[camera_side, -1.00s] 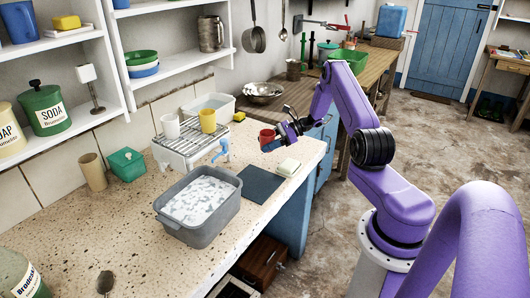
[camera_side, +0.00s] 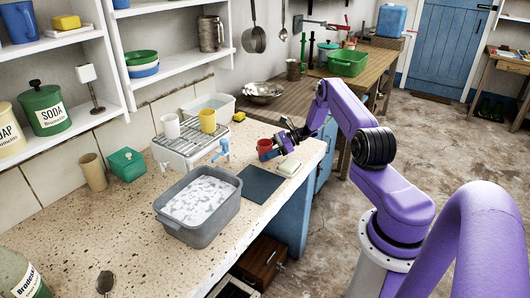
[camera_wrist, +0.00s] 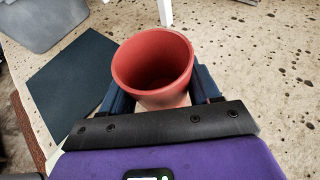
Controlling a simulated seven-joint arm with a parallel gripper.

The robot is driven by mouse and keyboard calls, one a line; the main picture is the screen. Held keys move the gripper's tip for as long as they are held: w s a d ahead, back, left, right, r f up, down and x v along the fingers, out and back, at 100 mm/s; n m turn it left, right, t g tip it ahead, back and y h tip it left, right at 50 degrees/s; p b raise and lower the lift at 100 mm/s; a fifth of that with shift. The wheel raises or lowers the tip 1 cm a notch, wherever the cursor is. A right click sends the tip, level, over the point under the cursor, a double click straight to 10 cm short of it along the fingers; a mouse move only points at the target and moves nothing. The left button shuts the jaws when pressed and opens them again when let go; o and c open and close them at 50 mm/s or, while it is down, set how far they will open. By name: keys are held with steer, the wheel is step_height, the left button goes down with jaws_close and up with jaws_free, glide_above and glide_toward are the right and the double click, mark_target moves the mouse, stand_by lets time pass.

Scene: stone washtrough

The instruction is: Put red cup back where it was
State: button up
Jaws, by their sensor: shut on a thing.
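The red cup (camera_side: 264,146) is upright between the fingers of my gripper (camera_side: 275,151) in the side view, close above the stone worktop near its right end. In the wrist view the red cup (camera_wrist: 155,68) shows its open, empty-looking mouth, and my gripper's (camera_wrist: 163,95) blue fingers are shut on its sides. A dark flat mat (camera_side: 261,184) lies on the worktop in front of the cup. It also shows to the left of the cup in the wrist view (camera_wrist: 73,78). I cannot tell whether the cup's base touches the worktop.
A wire rack (camera_side: 190,139) with a white cup (camera_side: 171,126) and a yellow cup (camera_side: 208,121) stands left of my gripper. A grey basin of suds (camera_side: 200,205) is nearer. A pale soap block (camera_side: 289,168) lies by the mat. Worktop behind my gripper looks clear.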

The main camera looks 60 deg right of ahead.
steer(key=o, duration=1.3)
steer(key=shift+f, duration=0.1)
steer(key=shift+c, duration=0.2)
